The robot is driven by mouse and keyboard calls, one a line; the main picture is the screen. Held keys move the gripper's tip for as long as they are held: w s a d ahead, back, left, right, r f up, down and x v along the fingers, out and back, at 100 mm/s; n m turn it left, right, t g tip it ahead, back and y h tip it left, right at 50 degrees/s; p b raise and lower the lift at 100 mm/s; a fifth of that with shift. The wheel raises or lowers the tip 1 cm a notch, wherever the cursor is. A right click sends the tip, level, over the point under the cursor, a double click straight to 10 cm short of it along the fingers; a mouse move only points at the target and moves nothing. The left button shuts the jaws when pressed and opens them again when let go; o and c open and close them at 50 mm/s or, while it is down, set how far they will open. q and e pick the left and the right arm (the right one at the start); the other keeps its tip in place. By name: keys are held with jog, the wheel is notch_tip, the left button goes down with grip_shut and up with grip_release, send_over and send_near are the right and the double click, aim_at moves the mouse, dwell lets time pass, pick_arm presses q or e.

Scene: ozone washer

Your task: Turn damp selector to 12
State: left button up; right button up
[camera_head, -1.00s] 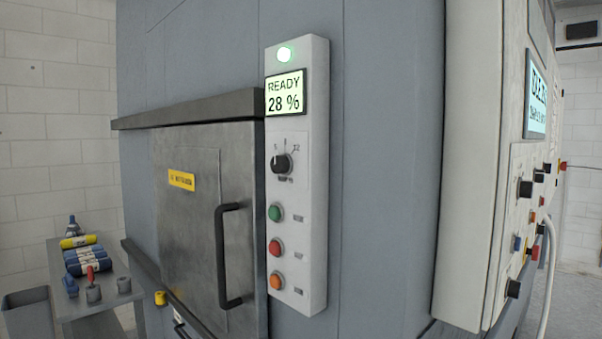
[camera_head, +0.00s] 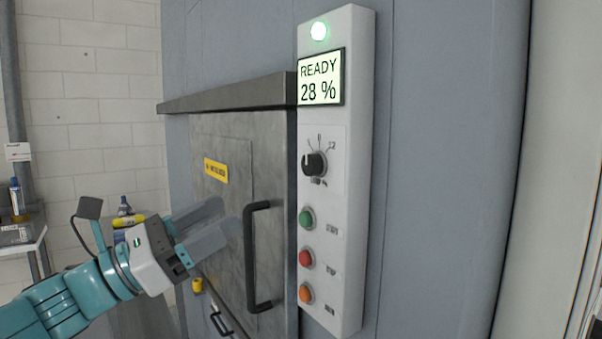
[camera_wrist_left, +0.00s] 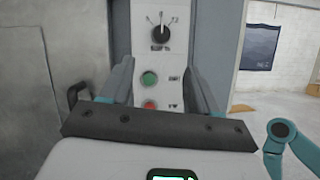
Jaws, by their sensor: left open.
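The damp selector (camera_head: 315,164) is a black round knob on the pale control panel (camera_head: 347,230), below a lit display (camera_head: 321,77) reading READY 28 %. The knob also shows in the left wrist view (camera_wrist_left: 160,34), ahead of and above the fingers. My left gripper (camera_head: 214,226) is open and empty, left of the panel in front of the metal door, apart from the knob. My right gripper is not in view.
Green (camera_head: 307,217), red (camera_head: 306,258) and orange (camera_head: 306,293) buttons sit below the selector. A black door handle (camera_head: 256,257) stands out between my left gripper and the panel. A cart with bottles is partly hidden behind my left arm.

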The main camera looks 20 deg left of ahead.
aim_at(306, 168)
pick_arm(q)
jog(key=p+x, duration=0.5)
jog(key=x, duration=0.8)
jog(key=shift+w+d+r, duration=0.15)
jog(key=shift+d, duration=0.25)
jog(key=shift+w+a, duration=0.1)
jog(key=shift+w, duration=0.05)
jog(key=c, duration=1)
